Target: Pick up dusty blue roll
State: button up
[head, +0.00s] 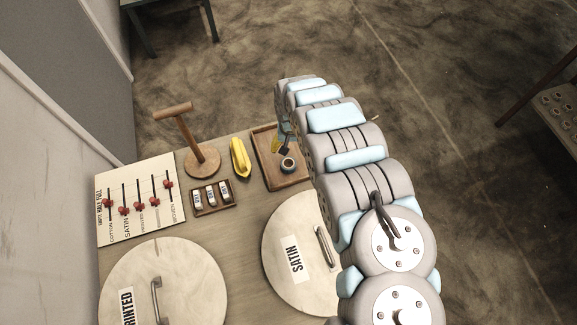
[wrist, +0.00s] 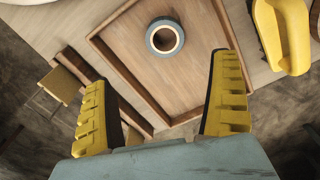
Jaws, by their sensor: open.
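The dusty blue roll (wrist: 150,41) is a short ring with a pale core, lying flat in a square wooden tray (wrist: 108,62). In the head view the roll (head: 288,171) looks dark, in the near part of the tray (head: 262,150). My gripper (wrist: 164,80) is open, with yellow ribbed fingers set wide apart and nothing between them. In the wrist view the roll lies ahead of the fingertips, roughly centred between them, with no contact visible. In the head view my gripper (head: 281,146) is over the tray, partly hidden by my arm.
A yellow curved object (head: 240,158) lies left of the tray; it also shows in the wrist view (wrist: 281,38). A wooden T-shaped stand (head: 202,160), a small holder (head: 213,208) and a slider board (head: 140,225) stand further left. Round "SATIN" (head: 285,275) and "PRINTED" (head: 190,270) lids are nearer.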

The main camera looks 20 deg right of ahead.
aim_at(288, 163)
jog(key=shift+f+b, duration=1.4)
jog(key=shift+f, duration=2.15)
jog(key=f+b, duration=0.1)
jog(key=a+f+b, duration=0.1)
jog(key=f, duration=0.1)
jog(key=shift+f, duration=0.25)
jog(key=shift+d+f+b, duration=0.1)
jog(key=shift+f+b, duration=0.55)
jog(key=shift+f, duration=0.2)
jog(key=c, duration=1.2)
